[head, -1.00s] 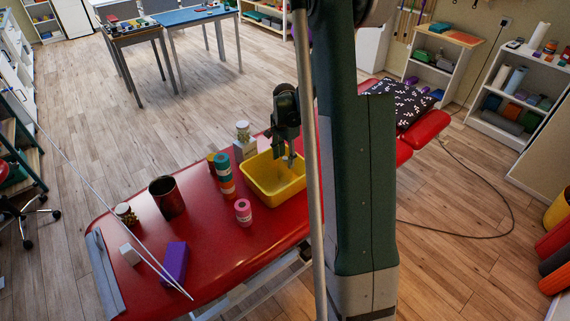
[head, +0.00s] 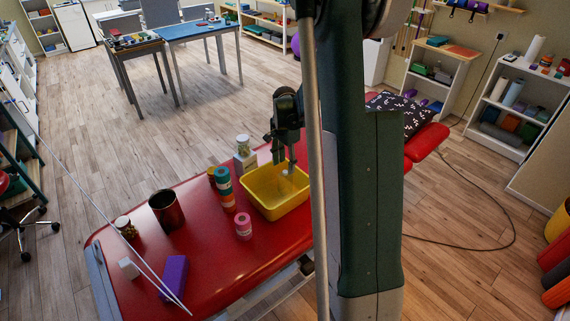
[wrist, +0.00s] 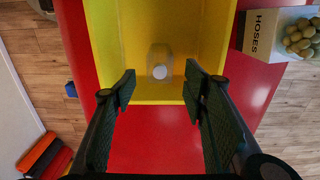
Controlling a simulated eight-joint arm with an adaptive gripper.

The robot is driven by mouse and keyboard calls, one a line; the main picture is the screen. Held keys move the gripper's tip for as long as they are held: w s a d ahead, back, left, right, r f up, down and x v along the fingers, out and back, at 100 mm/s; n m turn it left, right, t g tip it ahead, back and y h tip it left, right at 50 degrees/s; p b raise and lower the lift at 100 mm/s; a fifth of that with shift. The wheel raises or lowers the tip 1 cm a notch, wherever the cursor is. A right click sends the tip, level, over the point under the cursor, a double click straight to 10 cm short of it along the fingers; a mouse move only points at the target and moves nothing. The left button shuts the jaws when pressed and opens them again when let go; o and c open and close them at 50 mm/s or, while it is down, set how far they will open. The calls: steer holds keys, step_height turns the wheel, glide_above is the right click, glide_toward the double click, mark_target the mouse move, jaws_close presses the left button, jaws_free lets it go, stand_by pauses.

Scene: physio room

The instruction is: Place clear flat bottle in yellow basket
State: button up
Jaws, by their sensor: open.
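The yellow basket (head: 262,203) stands on the red treatment table. It also fills the top of the wrist view (wrist: 215,30). The clear flat bottle (wrist: 160,52) is inside the basket near its wall, its white cap facing the wrist camera. In the head view only a small pale spot of it (head: 286,172) shows. My gripper (head: 282,158) is above the basket. In the wrist view its two fingers (wrist: 159,88) are apart, with nothing between the pads, and the bottle lies beyond the fingertips. The bottle's exact resting pose is hard to tell.
On the red table (head: 205,255), left of the basket, stand a teal-and-orange stacked cylinder (head: 225,190), a pink roll (head: 243,226), a dark brown cup (head: 167,210) and a purple block (head: 174,277). A box labelled HOSES (wrist: 262,35) and a jar (wrist: 303,40) are beside the basket.

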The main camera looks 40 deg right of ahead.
steer(key=s+a+r+n+t, duration=0.2)
steer(key=s+a+r+n, duration=0.2)
steer(key=a+r, duration=0.55)
steer(key=s+a+r+n+t, duration=0.1)
steer(key=s+a+r+n, duration=0.3)
steer(key=a+r, duration=0.55)
steer(key=s+a+r+n+t, duration=0.2)
steer(key=s+a+n, duration=0.3)
steer(key=s+a, duration=0.3)
steer(key=s+a+r+n+t, duration=0.2)
steer(key=s+a+n, duration=0.3)
steer(key=s+a, duration=0.3)
steer(key=shift+s, duration=0.9)
